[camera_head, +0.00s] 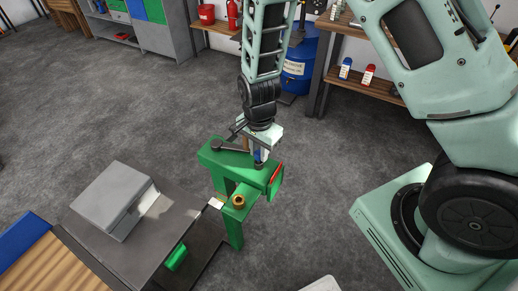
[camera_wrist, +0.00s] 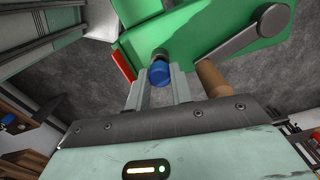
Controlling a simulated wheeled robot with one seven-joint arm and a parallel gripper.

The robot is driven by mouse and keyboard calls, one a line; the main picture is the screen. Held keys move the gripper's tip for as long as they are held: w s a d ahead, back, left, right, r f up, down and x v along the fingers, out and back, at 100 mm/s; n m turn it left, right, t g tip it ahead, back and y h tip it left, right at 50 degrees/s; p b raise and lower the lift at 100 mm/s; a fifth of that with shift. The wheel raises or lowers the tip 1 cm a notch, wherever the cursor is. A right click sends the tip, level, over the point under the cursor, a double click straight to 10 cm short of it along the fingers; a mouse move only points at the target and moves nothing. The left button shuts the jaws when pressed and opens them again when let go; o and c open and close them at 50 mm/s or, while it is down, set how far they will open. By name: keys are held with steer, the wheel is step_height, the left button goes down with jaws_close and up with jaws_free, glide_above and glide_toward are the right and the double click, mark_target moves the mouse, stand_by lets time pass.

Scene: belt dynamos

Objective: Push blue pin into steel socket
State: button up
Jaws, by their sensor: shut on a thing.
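The blue pin (camera_wrist: 161,76) is between the fingers of my gripper (camera_wrist: 158,90) in the wrist view, its round blue head facing the camera. A dark grey round piece (camera_wrist: 159,54), perhaps the steel socket, shows just beyond the pin at the edge of the green machine (camera_wrist: 190,42). I cannot tell how deep the pin sits in it. In the head view my gripper (camera_head: 260,152) points down over the top of the green machine (camera_head: 222,158). A bit of blue (camera_head: 258,154) shows at the fingers, with a small grey piece under it.
A grey lever (camera_wrist: 240,36) with a brown handle (camera_wrist: 211,78) lies close to the right of my fingers. A red plate (camera_head: 275,174) and a brass knob (camera_head: 238,201) are on the machine. A dark bench (camera_head: 130,250) with a grey box (camera_head: 108,195) stands left.

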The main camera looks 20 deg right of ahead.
mark_target(259, 153)
steer(key=shift+f+b, duration=0.45)
steer(key=shift+f, duration=0.3)
steer(key=o, duration=1)
steer(key=shift+o, duration=0.2)
steer(key=shift+r, duration=0.15)
step_height(259, 153, up, 17)
steer(key=b, duration=0.1)
steer(key=shift+r, duration=0.15)
steer(key=s+a+n+b, duration=0.2)
steer(key=s+a+n, duration=0.1)
steer(key=s+n, duration=0.7)
steer(key=s+a+f+n+b, duration=0.1)
steer(key=s+a+n+b, duration=0.1)
steer(key=s+n, duration=0.8)
steer(key=shift+a+f+y+b, duration=0.3)
steer(key=shift+a+b, duration=0.1)
steer(key=shift+a, duration=0.3)
